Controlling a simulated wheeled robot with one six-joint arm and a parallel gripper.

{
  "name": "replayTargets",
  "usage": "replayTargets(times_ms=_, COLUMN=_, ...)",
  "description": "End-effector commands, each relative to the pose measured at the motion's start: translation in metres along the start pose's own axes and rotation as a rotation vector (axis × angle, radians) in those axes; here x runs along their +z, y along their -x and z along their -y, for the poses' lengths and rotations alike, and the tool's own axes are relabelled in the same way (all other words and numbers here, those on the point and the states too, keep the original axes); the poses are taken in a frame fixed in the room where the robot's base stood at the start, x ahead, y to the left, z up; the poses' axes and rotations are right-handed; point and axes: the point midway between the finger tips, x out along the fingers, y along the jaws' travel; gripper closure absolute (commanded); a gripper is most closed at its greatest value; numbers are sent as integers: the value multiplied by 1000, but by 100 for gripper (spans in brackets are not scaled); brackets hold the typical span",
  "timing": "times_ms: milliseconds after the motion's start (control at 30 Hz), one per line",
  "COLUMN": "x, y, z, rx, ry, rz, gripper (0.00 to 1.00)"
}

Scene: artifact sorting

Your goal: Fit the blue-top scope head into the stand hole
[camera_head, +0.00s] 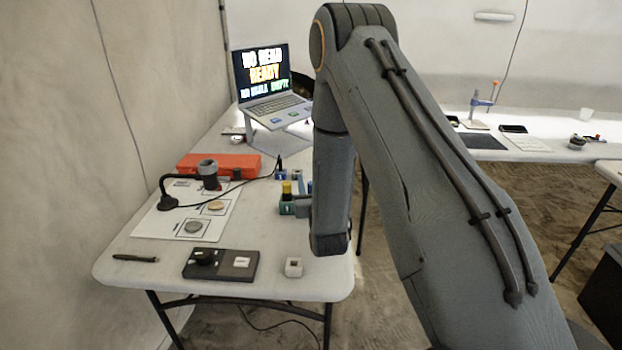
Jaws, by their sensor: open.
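I cannot single out the blue-top scope head with certainty. Small blue-marked pieces (281,175) stand on the table left of my arm, partly hidden by it. A green block with a yellow top (286,204) stands just in front of them. A dark cylinder with a grey rim (208,174) stands upright on the white board, beside a black bent-neck stand (168,196). A small white block with a dark opening (293,267) sits near the front edge; I cannot tell which holds the stand hole.
An orange case (220,165) and a laptop (266,80) stand behind. A black device (220,264) and a pen (135,258) lie near the front edge. Bare tabletop shows around them.

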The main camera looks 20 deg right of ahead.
Motion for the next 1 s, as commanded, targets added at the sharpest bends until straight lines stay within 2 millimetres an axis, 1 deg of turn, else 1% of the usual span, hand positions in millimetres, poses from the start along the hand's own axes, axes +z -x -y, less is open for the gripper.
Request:
replayTargets(times_ms=33, x=1, y=11, z=0, rx=-1, ry=0, rz=2, gripper=59)
replayTargets(times_ms=200, x=2, y=47, z=0, rx=0, ry=0, rz=3, gripper=59)
replayTargets(times_ms=400, x=1, y=79, z=0, rx=0, ry=0, rz=0, gripper=59)
replayTargets(times_ms=567, x=0, y=91, z=0, rx=1, ry=0, rz=1, gripper=59)
replayTargets(times_ms=733, x=1, y=89, z=0, rx=-2, ry=-6, rz=68, gripper=59)
replayTargets(times_ms=867, x=6, y=86, z=2, rx=-9, ry=-16, rz=223, gripper=59)
replayTargets(times_ms=933, x=9, y=88, z=4, rx=-17, ry=-19, rz=329, gripper=59)
replayTargets(times_ms=1000, x=13, y=96, z=6, rx=-25, ry=-21, rz=436, gripper=59)
